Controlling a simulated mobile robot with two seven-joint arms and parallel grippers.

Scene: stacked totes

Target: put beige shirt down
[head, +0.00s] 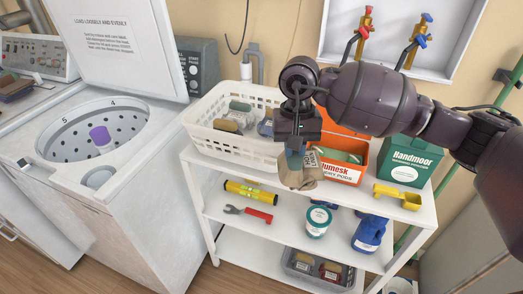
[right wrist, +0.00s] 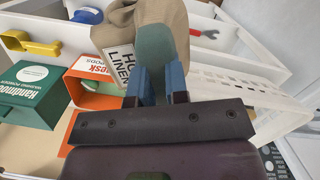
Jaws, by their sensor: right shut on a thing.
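My right gripper (head: 295,153) points down over the front of the shelf unit's top, between the white basket and the orange box. It is shut on the beige shirt (head: 300,178), a cloth-like bundle with a white printed label. In the right wrist view, the shirt (right wrist: 168,16) lies beyond the blue fingers of the gripper (right wrist: 157,84), with black lettering on its label. A rounded grey-green piece (right wrist: 155,48) shows between the fingers; I cannot tell whether it is part of the shirt. Whether the shirt touches the shelf is unclear. My left gripper is not seen.
The white basket (head: 222,145) holds several items. The orange box (head: 345,172) and green box (head: 405,165) stand to the right, near a yellow scoop (head: 398,197). An open washer (head: 110,190) stands left.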

